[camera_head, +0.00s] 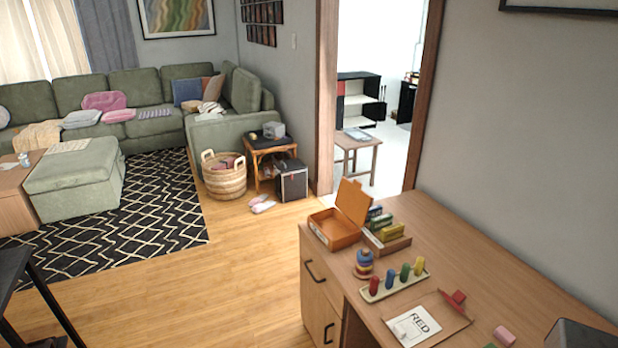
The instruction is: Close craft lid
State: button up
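An orange craft box (333,232) stands on the far left corner of the wooden desk. Its lid (353,201) stands raised on the box's right side, tilted up, so the box is open. The inside of the box shows from above and looks mostly empty. My gripper is not in view.
Open wood floor (240,270) lies left of the desk. A doorway opens behind.

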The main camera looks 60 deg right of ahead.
aim_at(351, 200)
jog(key=z, duration=5.15)
jog(key=i, duration=0.15)
jog(key=u, duration=3.5)
jog(key=i, duration=0.4)
